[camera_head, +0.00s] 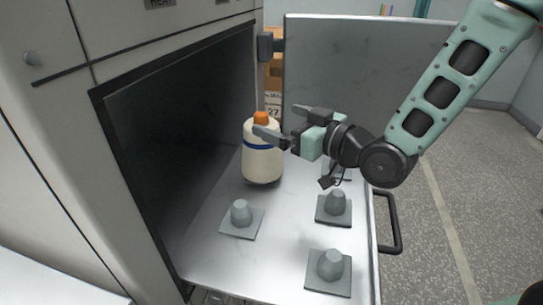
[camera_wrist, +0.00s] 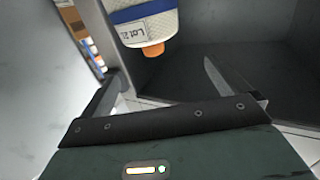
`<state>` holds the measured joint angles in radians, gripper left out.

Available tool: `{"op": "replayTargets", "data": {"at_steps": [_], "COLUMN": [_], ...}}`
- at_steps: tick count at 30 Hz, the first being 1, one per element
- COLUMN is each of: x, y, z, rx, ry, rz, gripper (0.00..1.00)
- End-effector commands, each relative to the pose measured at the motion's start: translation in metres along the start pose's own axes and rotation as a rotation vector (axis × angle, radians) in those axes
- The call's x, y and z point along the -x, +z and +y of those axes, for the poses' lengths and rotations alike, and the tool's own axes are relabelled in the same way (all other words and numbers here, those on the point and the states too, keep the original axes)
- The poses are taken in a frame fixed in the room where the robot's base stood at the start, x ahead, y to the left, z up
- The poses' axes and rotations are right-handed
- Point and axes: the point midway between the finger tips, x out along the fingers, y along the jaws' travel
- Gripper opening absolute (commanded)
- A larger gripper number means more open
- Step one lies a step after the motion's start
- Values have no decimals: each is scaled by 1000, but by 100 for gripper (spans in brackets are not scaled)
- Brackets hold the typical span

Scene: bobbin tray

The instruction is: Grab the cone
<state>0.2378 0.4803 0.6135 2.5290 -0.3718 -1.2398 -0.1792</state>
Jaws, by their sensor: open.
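The cone (camera_head: 262,160) is a cream-white bobbin with a blue band and an orange tip. It stands upright at the back of the tray (camera_head: 210,255). My gripper (camera_head: 284,122) is open and empty, level with the cone's upper part and on its right; one finger overlaps the cone near its top in the head view. In the wrist view the cone (camera_wrist: 146,24) appears inverted at the top, with part of a printed label showing. Its orange tip lies beyond the open fingers (camera_wrist: 164,70), not between them. I cannot tell whether a finger touches it.
Several grey pegs on square bases stand on the tray, including a left one (camera_head: 241,214), a middle one (camera_head: 335,204) and a front one (camera_head: 330,267). A dark cabinet opening (camera_head: 180,130) lies left. An open grey door (camera_head: 350,70) stands behind. Cardboard boxes (camera_head: 273,80) show beyond.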

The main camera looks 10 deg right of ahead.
Motion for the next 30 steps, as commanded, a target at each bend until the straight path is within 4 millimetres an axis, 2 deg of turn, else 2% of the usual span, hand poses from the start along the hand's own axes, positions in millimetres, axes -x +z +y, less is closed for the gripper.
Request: {"op": "replayTargets", "data": {"at_steps": [5, 12, 17, 18, 25, 30], "x": [0, -2, -3, -8, -24, -53], "y": [11, 60, 82, 77, 76, 75], "z": [4, 3, 3, 3, 4, 3], "rx": [-7, -9, -6, -3, -2, -3], "ry": [6, 5, 6, 5, 6, 6], "rz": [39, 36, 37, 40, 40, 40], "gripper": [100, 100, 100, 100, 100, 100]}}
